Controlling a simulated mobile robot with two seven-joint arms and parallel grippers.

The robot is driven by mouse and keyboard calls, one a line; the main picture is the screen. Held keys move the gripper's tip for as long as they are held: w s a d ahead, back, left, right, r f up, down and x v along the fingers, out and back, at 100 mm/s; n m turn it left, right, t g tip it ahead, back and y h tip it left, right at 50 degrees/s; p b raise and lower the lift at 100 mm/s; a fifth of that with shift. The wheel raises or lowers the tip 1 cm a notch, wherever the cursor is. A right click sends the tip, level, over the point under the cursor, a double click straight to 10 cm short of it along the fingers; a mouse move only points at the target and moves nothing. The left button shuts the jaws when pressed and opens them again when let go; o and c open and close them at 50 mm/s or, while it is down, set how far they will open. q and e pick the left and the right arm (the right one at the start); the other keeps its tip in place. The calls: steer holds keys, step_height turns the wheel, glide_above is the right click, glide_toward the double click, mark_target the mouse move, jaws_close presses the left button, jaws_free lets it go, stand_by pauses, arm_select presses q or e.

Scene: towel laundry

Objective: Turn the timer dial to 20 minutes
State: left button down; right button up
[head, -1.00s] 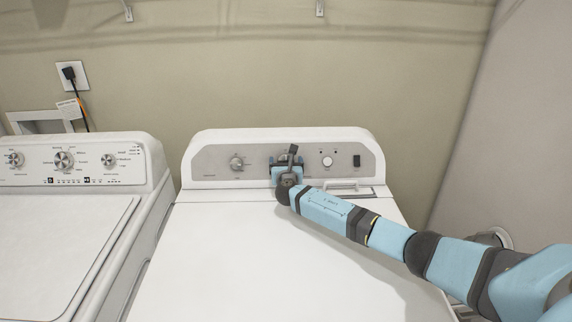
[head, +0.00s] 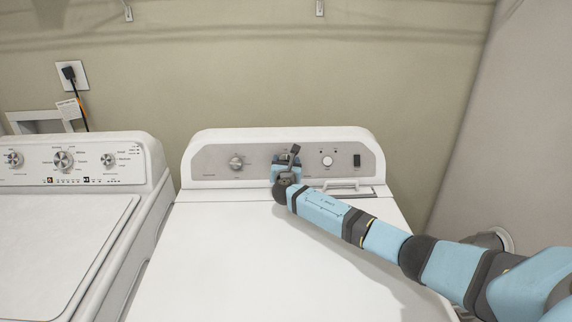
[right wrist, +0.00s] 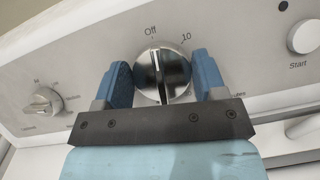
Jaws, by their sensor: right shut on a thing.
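The timer dial (right wrist: 162,74) is a round silver knob with a raised bar across it, on the dryer's grey control panel (head: 212,160). In the right wrist view its bar runs nearly upright, with the upper end near the "Off" mark; "10" is printed to the right of that. My right gripper (right wrist: 165,85) has its blue fingers on both sides of the dial and is shut on it. In the head view the right gripper (head: 286,170) covers the dial. Lower dial marks are mostly hidden by the gripper. My left gripper is not in view.
Another knob (head: 236,163) is left of the timer dial. The start button (head: 327,161) and a dark switch (head: 357,161) are to its right. A washer (head: 65,230) stands left of the dryer. The dryer's white top (head: 230,260) is clear.

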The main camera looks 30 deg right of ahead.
steer(key=m+g, duration=0.1)
steer(key=m, duration=0.1)
steer(key=m+g+h+b, duration=0.1)
steer(key=m, duration=0.2)
steer(key=shift+f+m+h, duration=0.1)
steer(key=shift+m+h, duration=0.2)
steer(key=m+g, duration=0.1)
steer(key=m, duration=0.1)
steer(key=m+g, duration=0.1)
steer(key=m, duration=0.2)
steer(key=shift+m+g+h+b, duration=0.3)
steer(key=shift+g+h+b, duration=0.05)
steer(key=shift+g+h, duration=0.05)
steer(key=m+g, duration=0.1)
steer(key=m, duration=0.1)
steer(key=m+g, duration=0.1)
steer(key=m, duration=0.2)
steer(key=shift+y, duration=0.3)
steer(key=m, duration=0.2)
steer(key=m+g+y+p, duration=0.1)
steer(key=m, duration=0.1)
steer(key=shift+m+g, duration=0.3)
steer(key=o, duration=0.9)
steer(key=shift+s, duration=0.1)
